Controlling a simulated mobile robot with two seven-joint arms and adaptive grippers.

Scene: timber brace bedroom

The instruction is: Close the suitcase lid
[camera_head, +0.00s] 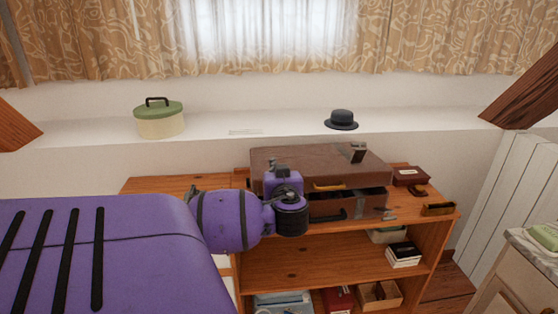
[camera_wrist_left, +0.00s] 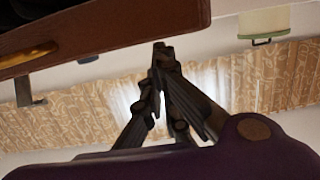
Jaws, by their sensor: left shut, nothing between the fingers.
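The brown suitcase (camera_head: 350,208) lies on top of the wooden shelf unit. Its lid (camera_head: 310,160) is partly raised, with a dark gap between it and the base at the front right. In the left wrist view, the lid's edge (camera_wrist_left: 130,32) fills the upper left, with a brass handle and a hanging latch (camera_wrist_left: 24,90). My left gripper (camera_wrist_left: 161,50) is shut and empty, its fingertips close to the lid's edge; contact cannot be told. In the head view, my purple left arm covers the suitcase's left front and hides the fingers. My right gripper is out of view.
A green-lidded cream box (camera_head: 160,122) and a dark hat (camera_head: 341,120) stand on the white ledge behind. A small dark red box (camera_head: 410,176) and a brush-like item (camera_head: 439,209) lie right of the suitcase. The lower shelves (camera_head: 300,262) hold books and boxes.

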